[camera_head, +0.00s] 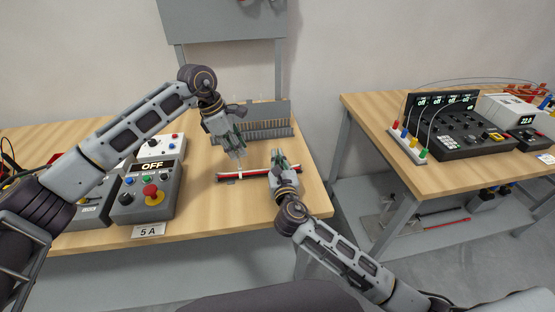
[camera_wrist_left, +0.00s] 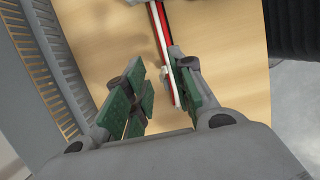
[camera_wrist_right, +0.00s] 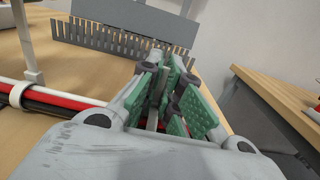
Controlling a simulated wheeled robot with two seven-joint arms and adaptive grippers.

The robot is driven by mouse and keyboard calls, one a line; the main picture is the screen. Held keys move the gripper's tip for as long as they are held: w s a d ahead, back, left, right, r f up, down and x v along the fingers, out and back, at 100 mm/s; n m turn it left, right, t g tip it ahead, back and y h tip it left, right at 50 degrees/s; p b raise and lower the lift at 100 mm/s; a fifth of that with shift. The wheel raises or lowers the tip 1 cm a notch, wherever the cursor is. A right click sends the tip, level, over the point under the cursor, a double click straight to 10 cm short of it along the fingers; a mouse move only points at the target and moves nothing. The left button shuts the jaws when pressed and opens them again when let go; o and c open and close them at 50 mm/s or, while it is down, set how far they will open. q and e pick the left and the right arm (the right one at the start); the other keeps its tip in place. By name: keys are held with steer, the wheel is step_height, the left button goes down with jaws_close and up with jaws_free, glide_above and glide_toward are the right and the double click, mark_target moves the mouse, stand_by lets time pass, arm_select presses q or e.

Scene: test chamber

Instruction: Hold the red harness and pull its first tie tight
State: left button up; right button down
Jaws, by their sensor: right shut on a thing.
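My left gripper (camera_head: 238,153) is above the harness near this tie, fingers apart; in the left wrist view the harness (camera_wrist_left: 164,25) runs down beside the right finger. My right gripper (camera_head: 280,163) is shut on the harness to the right of the tie; its fingers (camera_wrist_right: 160,85) hide the gripped part.
A grey comb-like rack (camera_head: 265,130) stands behind the harness. A control box (camera_head: 150,190) with a red knob and an OFF display sits at left, with a "5 A" label (camera_head: 149,230) before it. A second table (camera_head: 375,130) with instruments stands right, across a gap.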

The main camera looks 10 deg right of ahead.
arm_select(q)
steer(key=shift+r, duration=1.7)
arm_select(e)
steer(key=c, duration=1.5)
jaws_free()
steer(key=shift+c, duration=0.2)
steer(key=shift+s, duration=0.15)
steer(key=shift+s+a, duration=0.15)
steer(key=shift+s, duration=5.7)
arm_select(q)
steer(key=shift+s+f, duration=0.1)
arm_select(e)
steer(key=shift+s, duration=0.1)
